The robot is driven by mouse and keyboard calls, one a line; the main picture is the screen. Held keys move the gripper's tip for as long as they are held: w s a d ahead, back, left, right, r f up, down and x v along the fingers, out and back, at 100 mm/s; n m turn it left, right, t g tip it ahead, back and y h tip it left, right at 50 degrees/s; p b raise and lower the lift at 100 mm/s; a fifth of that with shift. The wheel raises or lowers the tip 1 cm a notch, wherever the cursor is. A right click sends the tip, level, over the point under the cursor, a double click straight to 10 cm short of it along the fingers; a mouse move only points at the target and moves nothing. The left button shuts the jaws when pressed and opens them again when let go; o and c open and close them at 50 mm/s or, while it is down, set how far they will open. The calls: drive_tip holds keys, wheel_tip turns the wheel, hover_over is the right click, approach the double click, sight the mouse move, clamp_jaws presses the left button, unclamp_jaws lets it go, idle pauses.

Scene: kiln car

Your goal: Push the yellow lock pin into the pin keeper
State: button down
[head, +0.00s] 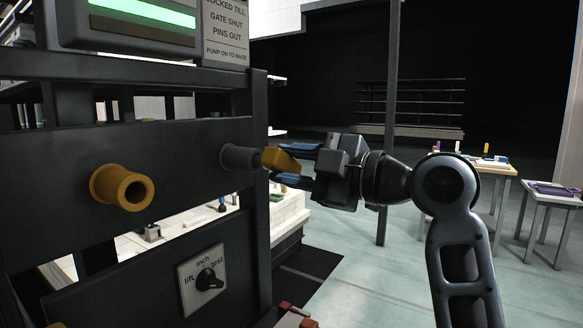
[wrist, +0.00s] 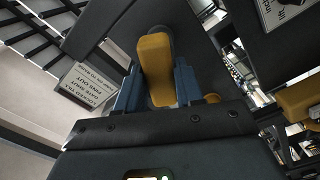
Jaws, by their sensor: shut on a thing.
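The yellow lock pin (head: 277,160) is in my gripper (head: 292,165), held between its two blue fingers. It also shows in the wrist view (wrist: 156,70) as a yellow block between the fingers (wrist: 156,92). The pin's far end meets the dark round pin keeper (head: 238,157) on the right end of the dark panel. The yellow part stands outside the keeper. How deep the pin sits in the keeper is hidden. In the wrist view a dark round part of the keeper (wrist: 155,32) shows just beyond the pin.
A yellow hollow knob (head: 122,188) sticks out of the panel to the left. A rotary switch (head: 210,279) is on a plate below. A sign (head: 226,30) is above. Tables (head: 490,170) stand at the right, with open floor between.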

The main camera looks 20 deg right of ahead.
drive_tip(key=shift+w+a, duration=0.4)
drive_tip(key=shift+w, duration=0.1)
idle(0.7)
idle(0.4)
drive_tip(key=c, duration=0.6)
unclamp_jaws()
drive_tip(key=shift+c, duration=0.2)
drive_tip(key=shift+o, duration=0.8)
drive_tip(key=shift+b+v, duration=0.6)
drive_tip(key=shift+v, duration=1.35)
drive_tip(key=shift+s+d, duration=0.2)
drive_tip(key=b+v, duration=0.1)
drive_tip(key=v, duration=0.7)
